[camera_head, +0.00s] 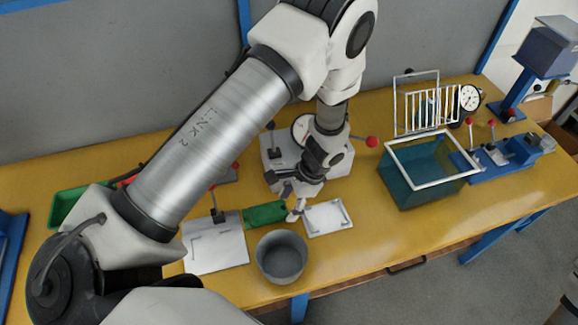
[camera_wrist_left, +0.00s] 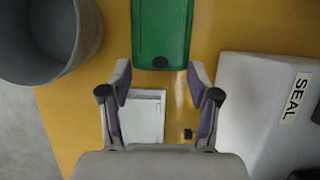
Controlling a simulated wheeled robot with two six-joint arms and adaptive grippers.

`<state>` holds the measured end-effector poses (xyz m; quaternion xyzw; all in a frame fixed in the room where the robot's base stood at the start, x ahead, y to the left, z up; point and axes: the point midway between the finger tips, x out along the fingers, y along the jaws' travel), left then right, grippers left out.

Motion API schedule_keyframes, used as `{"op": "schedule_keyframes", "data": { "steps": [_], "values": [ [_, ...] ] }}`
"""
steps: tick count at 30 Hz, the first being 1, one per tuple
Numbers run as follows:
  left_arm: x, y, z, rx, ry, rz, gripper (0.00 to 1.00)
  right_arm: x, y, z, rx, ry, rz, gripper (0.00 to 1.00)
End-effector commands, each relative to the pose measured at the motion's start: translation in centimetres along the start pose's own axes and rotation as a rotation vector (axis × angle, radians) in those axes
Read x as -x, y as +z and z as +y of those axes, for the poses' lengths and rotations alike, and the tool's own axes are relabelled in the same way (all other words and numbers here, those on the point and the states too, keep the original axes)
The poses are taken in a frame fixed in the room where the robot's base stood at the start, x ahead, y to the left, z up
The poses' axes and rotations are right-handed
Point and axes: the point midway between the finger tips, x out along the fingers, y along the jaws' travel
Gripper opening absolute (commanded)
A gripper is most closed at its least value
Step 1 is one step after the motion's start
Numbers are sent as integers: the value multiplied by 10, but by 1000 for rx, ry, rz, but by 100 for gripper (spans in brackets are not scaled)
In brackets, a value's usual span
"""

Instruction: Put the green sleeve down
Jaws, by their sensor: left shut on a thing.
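The green sleeve (camera_head: 264,214) is a flat, rectangular green piece low over the table front, between a grey plate and a white tray. In the left wrist view the green sleeve (camera_wrist_left: 161,28) reaches up out of the frame, with a dark round spot at its near end. My left gripper (camera_head: 293,207) is at the sleeve's right end. In the wrist view my left gripper's fingertips (camera_wrist_left: 158,70) stand on either side of that end, shut on it. I cannot tell whether the sleeve touches the table.
A grey bin (camera_head: 282,258) stands just in front of the sleeve. The white tray (camera_head: 328,218) is to its right, the grey plate (camera_head: 214,246) to its left. A sealing machine (camera_wrist_left: 270,105) is close by. A teal tank (camera_head: 425,180) stands further right; yellow table between is clear.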

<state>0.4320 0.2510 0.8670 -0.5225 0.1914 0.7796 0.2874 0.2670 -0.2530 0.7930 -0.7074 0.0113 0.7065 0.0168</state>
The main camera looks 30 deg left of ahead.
Motion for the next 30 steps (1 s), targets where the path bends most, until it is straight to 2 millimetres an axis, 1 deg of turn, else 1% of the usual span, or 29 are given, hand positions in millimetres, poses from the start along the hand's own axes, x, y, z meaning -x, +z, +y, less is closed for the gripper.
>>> {"op": "schedule_keyframes", "data": {
  "steps": [1,3,6,12,16,17,18,19,27,30],
  "values": [
    [-9,-2,1,-1,3,-3,21,3,0,0,0,0,0,40],
    [-21,-8,1,-2,3,-3,21,5,0,0,0,0,1,40],
    [-30,-12,0,-1,1,-1,21,6,0,0,1,0,1,40],
    [-31,-12,0,0,0,0,21,5,0,0,0,0,0,40],
    [-35,-14,0,0,0,-1,21,1,0,0,0,0,0,40],
    [-34,-14,0,0,0,0,69,2,0,0,0,0,0,40],
    [-33,-14,0,0,0,0,83,2,0,0,0,0,0,40],
    [-33,-14,0,0,0,0,87,2,0,0,0,0,0,40],
    [-33,-13,0,0,0,-1,87,2,0,0,0,0,1,40],
    [-28,-11,0,0,0,0,87,7,0,0,0,0,1,40]
  ]
}}
